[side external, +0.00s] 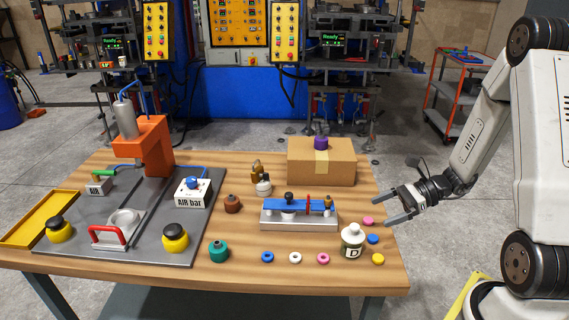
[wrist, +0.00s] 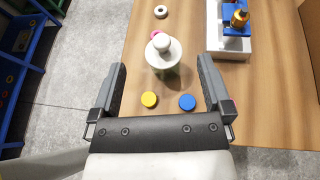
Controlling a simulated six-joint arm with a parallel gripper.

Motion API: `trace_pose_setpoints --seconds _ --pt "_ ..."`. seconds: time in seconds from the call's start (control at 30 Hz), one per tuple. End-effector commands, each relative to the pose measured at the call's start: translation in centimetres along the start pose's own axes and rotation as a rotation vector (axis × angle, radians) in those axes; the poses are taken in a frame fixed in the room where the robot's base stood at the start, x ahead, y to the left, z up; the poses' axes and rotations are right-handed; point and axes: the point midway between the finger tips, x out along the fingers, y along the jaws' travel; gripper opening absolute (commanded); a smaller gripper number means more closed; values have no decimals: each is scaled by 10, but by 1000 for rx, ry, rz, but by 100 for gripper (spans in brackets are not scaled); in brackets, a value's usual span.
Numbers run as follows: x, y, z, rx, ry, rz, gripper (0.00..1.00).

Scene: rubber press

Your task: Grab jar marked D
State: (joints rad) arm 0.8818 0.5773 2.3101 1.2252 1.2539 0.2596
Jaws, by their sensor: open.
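The jar marked D (side external: 352,243) stands upright near the right front edge of the wooden table.
Yellow (side external: 378,259), blue (side external: 373,239) and pink (side external: 368,221) discs lie close around the jar. A metal fixture with a blue bar (side external: 300,213) stands behind left. A cardboard box (side external: 320,165), a teal bottle (side external: 218,251) and several rings are also on the table (side external: 235,285).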

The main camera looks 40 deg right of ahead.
Motion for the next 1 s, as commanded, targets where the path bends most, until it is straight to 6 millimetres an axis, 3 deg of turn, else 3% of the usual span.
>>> trace_pose_setpoints --seconds 0.5,0.77,1.0 --pt "24 0 -56 1 -1 -1 100" --pt "26 -1 -59 -1 0 -1 100" --pt "41 0 -59 -1 0 2 100"
